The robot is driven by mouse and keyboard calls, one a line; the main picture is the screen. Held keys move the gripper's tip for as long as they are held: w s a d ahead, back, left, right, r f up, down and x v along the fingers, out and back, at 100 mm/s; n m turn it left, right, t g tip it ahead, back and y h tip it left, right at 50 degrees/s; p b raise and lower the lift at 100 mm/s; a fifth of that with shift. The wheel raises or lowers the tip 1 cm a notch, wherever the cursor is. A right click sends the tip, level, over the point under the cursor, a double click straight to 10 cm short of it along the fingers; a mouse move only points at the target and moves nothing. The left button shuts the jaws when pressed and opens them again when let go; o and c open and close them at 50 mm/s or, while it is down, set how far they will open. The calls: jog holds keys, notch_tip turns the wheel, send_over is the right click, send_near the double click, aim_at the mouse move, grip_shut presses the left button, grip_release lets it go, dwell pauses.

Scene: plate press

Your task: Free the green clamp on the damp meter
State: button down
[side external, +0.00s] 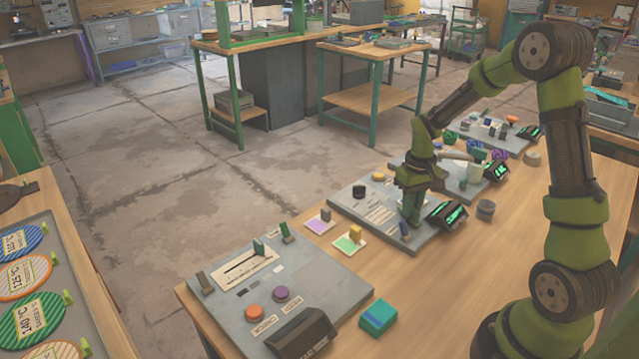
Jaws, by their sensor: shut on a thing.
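My gripper (411,211) points down over the second grey panel (350,211) from the front, just left of its lit green display (447,215). It is shut on a small dark part on that panel. The fingers hide most of this part, so I cannot tell its colour or whether it is the green clamp. The panel also has a black knob (359,191) and a yellow button (378,177). No label reading damp meter is legible. A green upright piece (258,247) stands on the nearest panel, away from my gripper.
The nearest panel (320,275) has an orange button (254,312) and a purple button (281,294). A teal box (378,316) and a grey cup (486,208) stand on the wooden bench. More panels lie behind my gripper. The bench's right side is mostly clear.

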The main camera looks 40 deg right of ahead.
jog(key=n, duration=0.4)
jog(key=shift+r+n, duration=0.1)
jog(key=shift+n, duration=0.2)
jog(key=n, duration=0.4)
jog(key=shift+a, duration=0.2)
jog(key=shift+n, duration=0.3)
jog(key=c, duration=1.1)
grip_release()
notch_tip(320, 180, up, 17)
jog(key=shift+f, duration=0.1)
